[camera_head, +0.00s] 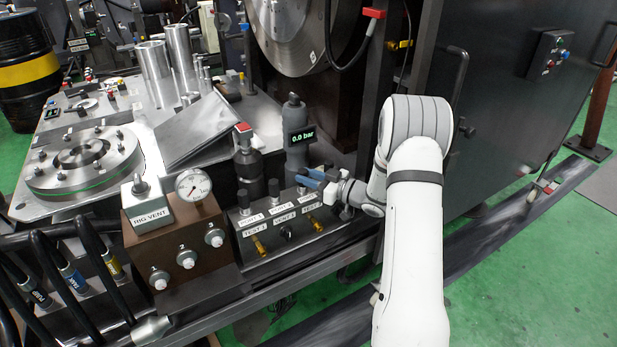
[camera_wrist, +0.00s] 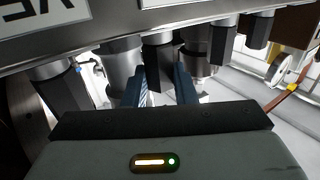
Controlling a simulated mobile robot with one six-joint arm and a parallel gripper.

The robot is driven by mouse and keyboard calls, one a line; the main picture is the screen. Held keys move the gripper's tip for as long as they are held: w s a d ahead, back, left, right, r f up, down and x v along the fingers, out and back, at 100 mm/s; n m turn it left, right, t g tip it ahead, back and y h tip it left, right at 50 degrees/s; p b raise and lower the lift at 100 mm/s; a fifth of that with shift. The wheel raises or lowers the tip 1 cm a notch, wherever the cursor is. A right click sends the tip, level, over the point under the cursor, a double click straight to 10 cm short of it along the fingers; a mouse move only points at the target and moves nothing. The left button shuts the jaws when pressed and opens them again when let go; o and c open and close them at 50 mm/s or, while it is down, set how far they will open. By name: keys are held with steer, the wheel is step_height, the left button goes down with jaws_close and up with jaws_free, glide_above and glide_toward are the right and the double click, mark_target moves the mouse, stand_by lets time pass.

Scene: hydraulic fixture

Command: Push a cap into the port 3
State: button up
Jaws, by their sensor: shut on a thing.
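A grey manifold block (camera_head: 290,235) stands at the bench's front edge, with ports along its top and labels PORT 1 and PORT 2 readable. Black caps stand upright at port 1 (camera_head: 244,200) and port 2 (camera_head: 273,188). My gripper (camera_head: 311,180), with blue fingers, is at the block's right end, where port 3 is hidden or too small to make out. In the wrist view my gripper (camera_wrist: 162,88) is shut on a black cap (camera_wrist: 158,70) between its fingers. I cannot tell how deep that cap sits. Other dark caps (camera_wrist: 222,45) show to its right.
A dark cylinder with a 0.0 bar display (camera_head: 296,140) stands close behind the block. A brown RIG VENT block (camera_head: 175,230) with a gauge (camera_head: 193,185) is to the left. Brass fittings (camera_head: 258,245) jut from the block's front. Green floor (camera_head: 490,270) is open at right.

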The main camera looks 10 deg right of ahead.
steer(key=shift+f, duration=0.15)
steer(key=o, duration=1)
steer(key=shift+o, duration=0.2)
steer(key=p+v, duration=0.2)
steer(key=v, duration=0.6)
step_height(320, 180, up, 24)
steer(key=d+m+h+p, duration=0.2)
steer(key=m+h+p, duration=0.3)
steer(key=h+p, duration=0.75)
steer(key=s+a+r+m+g+p, duration=0.1)
steer(key=s+a+r+g+p, duration=0.2)
steer(key=s, duration=0.7)
steer(key=s+a+r+m+g+p, duration=0.2)
steer(key=s+a+r+g+p, duration=0.1)
steer(key=s, duration=0.8)
steer(key=s+a+r+m+g+p, duration=0.1)
steer(key=s+a+r+g+p, duration=0.2)
steer(key=s, duration=0.7)
step_height(320, 180, up, 4)
steer(key=shift+s+a+f+m+h+p, duration=0.1)
steer(key=shift+s+a+m+h+p, duration=0.25)
steer(key=shift+p, duration=0.8)
